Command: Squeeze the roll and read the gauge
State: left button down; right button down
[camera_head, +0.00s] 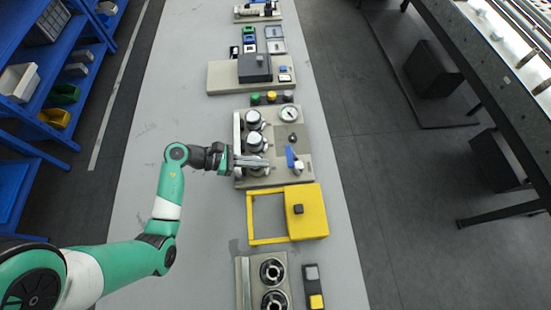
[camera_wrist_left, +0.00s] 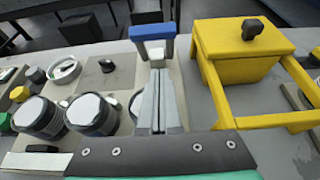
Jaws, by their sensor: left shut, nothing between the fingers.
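A grey panel (camera_head: 302,140) on the bench carries several dark cylinders with pale tops, perhaps the rolls; one is the upper cylinder (camera_head: 254,118). In the left wrist view two stand clear at left, including the nearer-middle cylinder (camera_wrist_left: 92,113); a third is mostly hidden behind my fingers. A round white-faced gauge (camera_head: 289,114) sits at the panel's upper right; its reading is too small to tell. A blue-handled lever (camera_head: 290,157) stands at the right. My left gripper (camera_head: 267,163) is shut and empty, over the panel's lower cylinder, its tips pointing toward the lever. My right gripper is not in view.
A yellow box with an open yellow frame (camera_head: 312,207) stands just below the panel. A plate with two dark rings (camera_head: 245,285) lies nearer. Green and yellow buttons (camera_head: 272,97) and a dark block (camera_head: 254,67) are beyond. The bench (camera_head: 180,90) is clear at left.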

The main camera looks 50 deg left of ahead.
pick_arm(q)
jog(key=w+d, duration=0.1)
jog(key=w, duration=0.1)
jog(key=w+d+r, duration=0.1)
jog(key=w, duration=0.1)
jog(key=shift+w+d, duration=0.1)
jog(key=shift+d, duration=0.25)
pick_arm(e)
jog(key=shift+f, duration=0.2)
